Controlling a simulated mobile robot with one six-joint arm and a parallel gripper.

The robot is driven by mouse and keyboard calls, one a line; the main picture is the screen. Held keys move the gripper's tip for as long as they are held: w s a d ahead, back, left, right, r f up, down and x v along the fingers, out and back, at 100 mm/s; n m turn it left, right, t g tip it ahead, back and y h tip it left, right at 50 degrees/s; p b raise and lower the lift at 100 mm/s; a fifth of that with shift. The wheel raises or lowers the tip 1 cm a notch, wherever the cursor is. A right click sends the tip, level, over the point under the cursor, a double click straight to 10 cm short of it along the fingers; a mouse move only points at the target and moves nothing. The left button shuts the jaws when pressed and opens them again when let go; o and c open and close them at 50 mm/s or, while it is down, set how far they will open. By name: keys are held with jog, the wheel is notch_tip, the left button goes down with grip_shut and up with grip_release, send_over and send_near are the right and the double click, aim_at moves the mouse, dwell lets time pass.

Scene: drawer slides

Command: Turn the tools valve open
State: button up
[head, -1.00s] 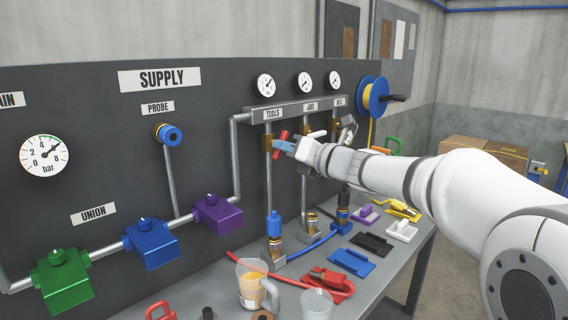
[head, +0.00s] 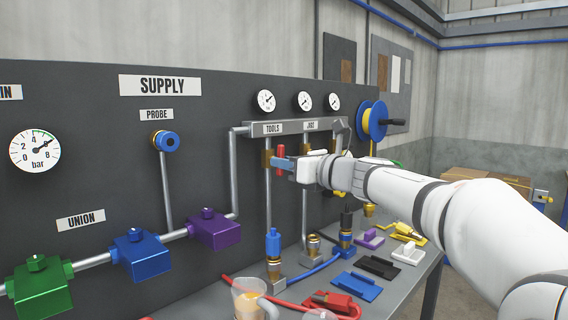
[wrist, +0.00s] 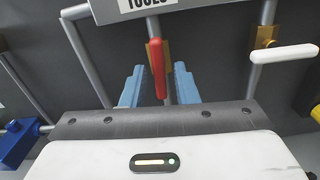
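The tools valve is a brass body (head: 267,159) with a red handle (head: 281,153) on the pipe below the TOOLS label (head: 272,129). In the wrist view the red handle (wrist: 157,70) points down, roughly in line with its pipe, and the brass body (wrist: 167,50) shows partly behind it. My gripper (head: 285,163) is at the handle. In the wrist view its blue fingers (wrist: 160,80) stand apart on either side of the handle, with gaps visible.
The neighbouring valve with a white handle (wrist: 284,54) is close on the right in the wrist view. The grey manifold (head: 297,127) is just above. Below, the bench holds a jug (head: 249,301), a blue-topped fitting (head: 273,243) and coloured lock parts (head: 355,286).

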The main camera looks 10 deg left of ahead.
jog(key=b+v, duration=0.2)
jog(key=v, duration=0.4)
jog(key=d+r+m+t+h+p, duration=0.2)
jog(key=d+m+t+h+p, duration=0.3)
jog(key=d+m, duration=0.55)
jog(key=d+r+m+t+h+p, duration=0.25)
jog(key=d+m+h+p, duration=0.4)
jog(key=d+m, duration=0.45)
jog(key=s+d+f+m+g+h+p, duration=0.55)
jog(key=s+d+f+m+p, duration=0.2)
jog(key=m, duration=0.65)
jog(key=s+a+f+m+g+p, duration=0.1)
jog(key=s+f+m+g+p, duration=0.2)
jog(key=s, duration=0.6)
jog(key=s+a+f+m+g+y+p, duration=0.1)
jog(key=s+f+m+g+p, duration=0.3)
jog(key=s+m, duration=0.4)
jog(key=s+g, duration=0.1)
jog(key=s, duration=0.1)
jog(key=shift+s+a+f, duration=0.25)
jog(key=shift+f, duration=0.1)
